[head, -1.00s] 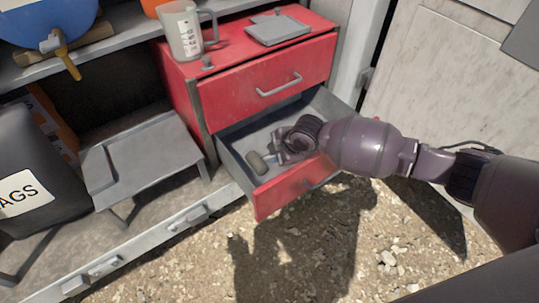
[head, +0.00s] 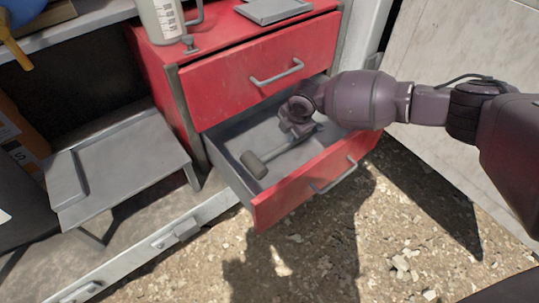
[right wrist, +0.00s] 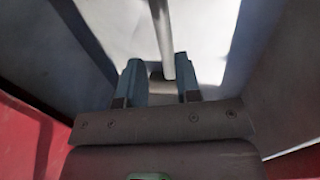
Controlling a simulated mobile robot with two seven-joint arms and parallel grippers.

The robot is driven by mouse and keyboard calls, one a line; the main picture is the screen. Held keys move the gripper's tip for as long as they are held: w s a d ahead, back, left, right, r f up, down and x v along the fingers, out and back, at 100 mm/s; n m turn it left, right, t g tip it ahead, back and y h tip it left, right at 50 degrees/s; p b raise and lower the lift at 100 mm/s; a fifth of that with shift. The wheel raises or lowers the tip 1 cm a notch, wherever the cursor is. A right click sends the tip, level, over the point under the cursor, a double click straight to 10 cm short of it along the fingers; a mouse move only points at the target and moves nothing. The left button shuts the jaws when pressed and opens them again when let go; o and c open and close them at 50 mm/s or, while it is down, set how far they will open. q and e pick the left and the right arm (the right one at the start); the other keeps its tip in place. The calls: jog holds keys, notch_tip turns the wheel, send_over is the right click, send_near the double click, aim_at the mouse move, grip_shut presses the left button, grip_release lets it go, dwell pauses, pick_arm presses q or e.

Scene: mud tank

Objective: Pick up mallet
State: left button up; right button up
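The mallet (head: 254,165) lies in the open lower drawer (head: 275,205) of the red cabinet. Its dark cylindrical head is toward the drawer's left front, and its thin grey handle runs up and right under my right gripper (head: 300,131). In the right wrist view, my right gripper (right wrist: 161,85) is open, its two fingers apart. A pale rod that looks like the handle (right wrist: 163,40) shows between them, with no clear contact. The handle's far end is partly hidden by the gripper in the head view. My left gripper is not in view.
The closed upper red drawer (head: 240,82) sits just above the open one. A measuring jug (head: 160,18) and a flat grey object (head: 272,9) rest on the cabinet top. A low grey metal stand (head: 120,165) is at left. Gravel ground lies in front.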

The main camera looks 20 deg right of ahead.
aim_at(285, 145)
jog(key=b+x, duration=0.1)
jog(key=x, duration=0.3)
jog(key=shift+s+f, duration=0.1)
jog(key=shift+f, duration=0.2)
jog(key=b+x, duration=0.2)
jog(key=x, duration=0.2)
jog(key=shift+d+f, duration=0.1)
jog(key=shift+f, duration=0.15)
jog(key=shift+r, duration=0.1)
grip_shut()
